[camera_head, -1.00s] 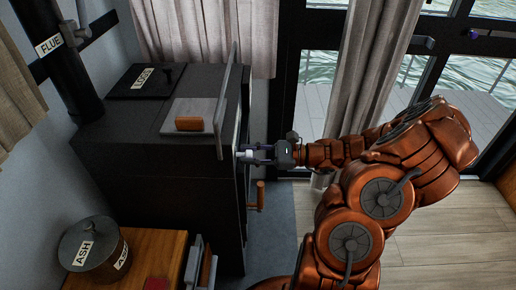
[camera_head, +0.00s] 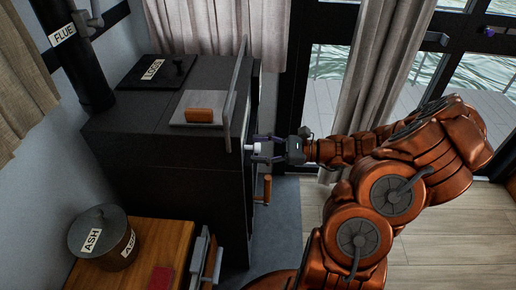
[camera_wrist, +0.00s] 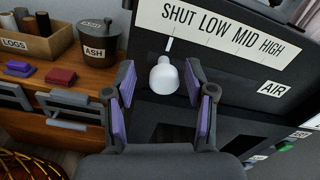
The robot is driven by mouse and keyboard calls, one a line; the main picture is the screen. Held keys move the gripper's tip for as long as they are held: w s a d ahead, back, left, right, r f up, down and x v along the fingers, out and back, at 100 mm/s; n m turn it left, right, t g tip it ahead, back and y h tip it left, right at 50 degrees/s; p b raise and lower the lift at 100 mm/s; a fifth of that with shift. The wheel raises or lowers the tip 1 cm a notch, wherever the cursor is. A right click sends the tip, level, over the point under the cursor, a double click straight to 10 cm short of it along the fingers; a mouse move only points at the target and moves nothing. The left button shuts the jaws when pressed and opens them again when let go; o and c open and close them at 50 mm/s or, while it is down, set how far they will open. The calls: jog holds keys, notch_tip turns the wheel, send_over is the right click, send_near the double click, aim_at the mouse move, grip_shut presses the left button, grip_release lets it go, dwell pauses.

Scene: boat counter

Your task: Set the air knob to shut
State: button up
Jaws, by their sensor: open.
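The white air knob (camera_wrist: 164,76) sticks out from the dark stove front, below a label strip (camera_wrist: 215,28) reading SHUT, LOW, MID, HIGH. A thin white mark (camera_wrist: 170,45) stands just above the knob, under the SHUT end of the strip. My gripper (camera_wrist: 167,92) is open, with its purple-padded fingers on either side of the knob and gaps showing at both sides. In the head view my gripper (camera_head: 263,149) is at the stove's front face, and the knob (camera_head: 256,148) shows small and white between the fingers.
The black stove (camera_head: 170,165) has a wooden handle (camera_head: 267,189) below my gripper. An AIR label (camera_wrist: 273,88) sits right of the knob. A wooden counter (camera_head: 170,240) holds an ash pot (camera_head: 102,240). Floor (camera_head: 440,225) is clear at right.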

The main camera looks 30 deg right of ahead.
jog(key=v, duration=1.1)
jog(key=shift+d, duration=0.2)
jog(key=s+a+r+n+g+h+p, duration=0.1)
jog(key=s+a+r+n+g+p, duration=0.2)
jog(key=a, duration=0.4)
jog(key=s+a+r+n+g+h, duration=0.2)
jog(key=a+r+n+g, duration=0.1)
jog(key=a+n+g, duration=0.25)
jog(key=s+a+r+n+g+h+p, duration=0.1)
jog(key=s+a+r+n+g+p, duration=0.15)
jog(key=a, duration=0.55)
jog(key=s+d+r+n+h+p, duration=0.1)
jog(key=s+r+n+h+p, duration=0.3)
jog(key=s+n+h, duration=0.5)
jog(key=s+r+h, duration=0.1)
jog(key=s+h, duration=0.1)
jog(key=s, duration=0.1)
jog(key=shift+s+d+r+n, duration=0.2)
jog(key=shift+s+r+n, duration=0.1)
jog(key=shift+s+n, duration=0.1)
jog(key=shift+c, duration=0.4)
